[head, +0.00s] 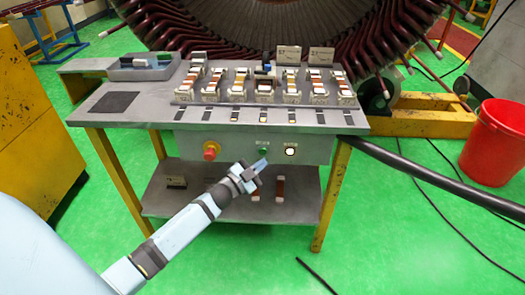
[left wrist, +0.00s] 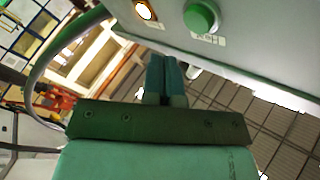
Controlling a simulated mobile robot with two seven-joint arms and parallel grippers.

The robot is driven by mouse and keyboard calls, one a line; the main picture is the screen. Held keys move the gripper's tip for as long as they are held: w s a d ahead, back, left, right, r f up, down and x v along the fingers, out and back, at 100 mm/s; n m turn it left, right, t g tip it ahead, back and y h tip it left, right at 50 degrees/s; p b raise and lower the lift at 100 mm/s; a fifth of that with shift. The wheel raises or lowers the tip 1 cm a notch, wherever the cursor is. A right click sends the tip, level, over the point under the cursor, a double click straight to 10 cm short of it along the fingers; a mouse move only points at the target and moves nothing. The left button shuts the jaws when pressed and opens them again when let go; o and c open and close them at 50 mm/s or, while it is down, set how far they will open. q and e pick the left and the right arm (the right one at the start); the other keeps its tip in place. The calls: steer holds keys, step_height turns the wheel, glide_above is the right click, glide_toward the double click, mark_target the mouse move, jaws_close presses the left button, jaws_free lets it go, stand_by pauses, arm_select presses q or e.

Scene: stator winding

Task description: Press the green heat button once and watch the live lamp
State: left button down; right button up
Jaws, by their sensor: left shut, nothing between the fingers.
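The green heat button (head: 263,151) is on the grey front panel of the bench. It also shows large in the left wrist view (left wrist: 201,17). The round live lamp (head: 290,151) is to its right in the head view and looks pale and bright; in the left wrist view the lamp (left wrist: 146,9) glows whitish with an orange rim. My left gripper (head: 262,164) is shut and empty, its fingertips just below the green button. In the left wrist view my left fingers (left wrist: 165,75) are together, apart from the button. My right gripper is not in view.
A red knob on a yellow plate (head: 211,150) is left of the button. The workbench (head: 130,120) carries a row of coil holders, with a lower shelf (head: 170,205) beneath. A thick black cable (head: 430,183) runs off right, near a red bucket (head: 495,143).

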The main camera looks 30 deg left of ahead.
arm_select(q)
steer(key=shift+s+d+p, duration=0.2)
steer(key=shift+s+d, duration=0.2)
steer(key=shift+s, duration=0.25)
steer(key=shift+s+d+p, duration=0.15)
steer(key=shift+s+d, duration=0.2)
steer(key=shift+s, duration=0.25)
stand_by(1.6)
